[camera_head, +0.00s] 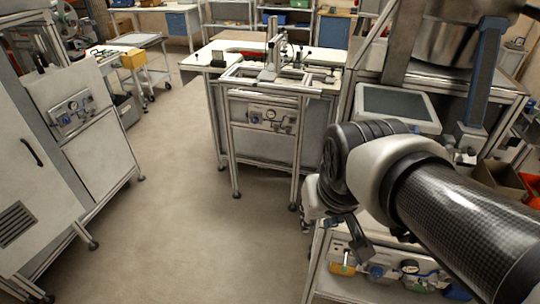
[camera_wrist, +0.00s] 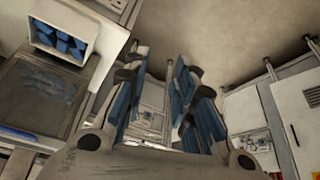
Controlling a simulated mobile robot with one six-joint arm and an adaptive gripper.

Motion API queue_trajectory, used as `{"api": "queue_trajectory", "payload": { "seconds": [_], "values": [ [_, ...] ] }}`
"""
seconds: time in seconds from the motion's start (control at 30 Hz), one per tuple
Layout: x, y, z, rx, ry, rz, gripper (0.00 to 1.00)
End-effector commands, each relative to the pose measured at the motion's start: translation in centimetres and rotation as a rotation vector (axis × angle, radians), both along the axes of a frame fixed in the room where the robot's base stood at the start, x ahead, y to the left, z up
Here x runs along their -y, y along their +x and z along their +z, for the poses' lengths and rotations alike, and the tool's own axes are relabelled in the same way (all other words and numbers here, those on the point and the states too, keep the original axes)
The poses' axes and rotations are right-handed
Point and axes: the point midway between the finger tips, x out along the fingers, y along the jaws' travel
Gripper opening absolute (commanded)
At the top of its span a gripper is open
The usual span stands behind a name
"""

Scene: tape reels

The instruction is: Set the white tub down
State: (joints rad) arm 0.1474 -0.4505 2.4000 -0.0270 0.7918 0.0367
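My gripper (camera_wrist: 160,68) shows in the wrist view with its two blue-padded fingers apart and nothing between them. In the head view my gripper (camera_head: 358,238) hangs below my wrist at the front right bench, partly hidden by the arm. A white, square-mouthed container with blue pieces in it (camera_wrist: 88,50), which may be the white tub, is at the upper left of the wrist view, outside the fingers and apart from them. I cannot make out the tub in the head view.
A workbench with a metal stand (camera_head: 272,72) is at the middle back. A framed dark panel (camera_head: 395,103) lies beyond my wrist. A grey cabinet (camera_head: 30,150) is at the left. The floor (camera_head: 190,210) between cabinet and benches is clear.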

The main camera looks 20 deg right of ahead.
Motion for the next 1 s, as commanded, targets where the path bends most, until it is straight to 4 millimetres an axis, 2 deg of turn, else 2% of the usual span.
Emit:
{"api": "queue_trajectory", "payload": {
  "seconds": [0.03,0.1,0.2,0.3,1.0],
  "values": [
    [-1.4,-1.9,0.4,0.012,0.0,0.043,0.25],
    [-2.8,-4.1,0.4,0.011,0.003,0.09,0.25],
    [-4.0,-6.4,0.2,0.011,0.006,0.137,0.25],
    [-4.6,-7.6,0.0,0.009,0.008,0.164,0.25],
    [-4.7,-8.0,-0.1,0.008,0.009,0.169,0.25]
  ]
}}
